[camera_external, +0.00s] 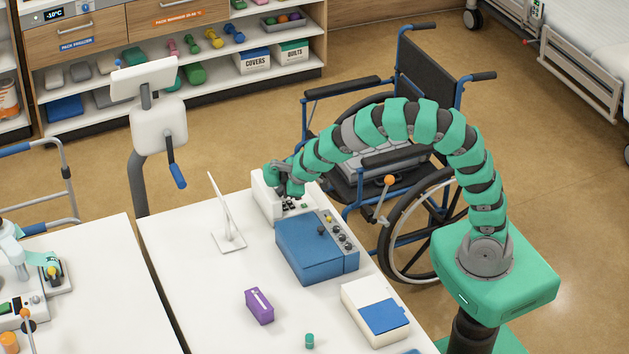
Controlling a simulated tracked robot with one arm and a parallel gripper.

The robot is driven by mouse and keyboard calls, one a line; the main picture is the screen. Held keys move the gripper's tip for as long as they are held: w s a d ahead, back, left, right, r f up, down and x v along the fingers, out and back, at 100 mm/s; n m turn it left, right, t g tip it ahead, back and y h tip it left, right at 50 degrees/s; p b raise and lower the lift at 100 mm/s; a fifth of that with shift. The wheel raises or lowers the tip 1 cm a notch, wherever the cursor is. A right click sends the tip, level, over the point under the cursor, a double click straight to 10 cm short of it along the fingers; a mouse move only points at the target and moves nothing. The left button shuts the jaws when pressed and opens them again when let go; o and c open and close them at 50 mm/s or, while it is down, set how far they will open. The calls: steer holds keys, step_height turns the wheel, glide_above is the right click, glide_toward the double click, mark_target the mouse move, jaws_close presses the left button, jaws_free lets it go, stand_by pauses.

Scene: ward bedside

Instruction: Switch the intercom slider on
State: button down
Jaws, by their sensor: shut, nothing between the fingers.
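A white box-shaped unit with small dark and green parts on its front, which looks like the intercom (264,204), stands at the back of the white table. My gripper (297,190) is shut and empty, pointing down over the right part of this unit. My arm arches over from the right to reach it. The gripper covers part of the unit's top. I cannot make out the slider or its position, and I cannot tell whether the fingertips touch the unit.
A blue box with knobs (305,252) stands just in front of the unit. A thin white upright panel (222,208) stands to its left. A purple box (259,306), a green cylinder (309,341) and a white box with a blue panel (361,296) are nearer. A wheelchair (432,75) stands behind my arm.

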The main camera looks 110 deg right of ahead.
steer(key=shift+d+f, duration=0.15)
steer(key=shift+w+d+p, duration=0.1)
steer(key=shift+d+p, duration=0.4)
steer(key=shift+d, duration=0.8)
steer(key=shift+a, duration=0.15)
steer(key=p+v, duration=0.2)
steer(key=v, duration=0.8)
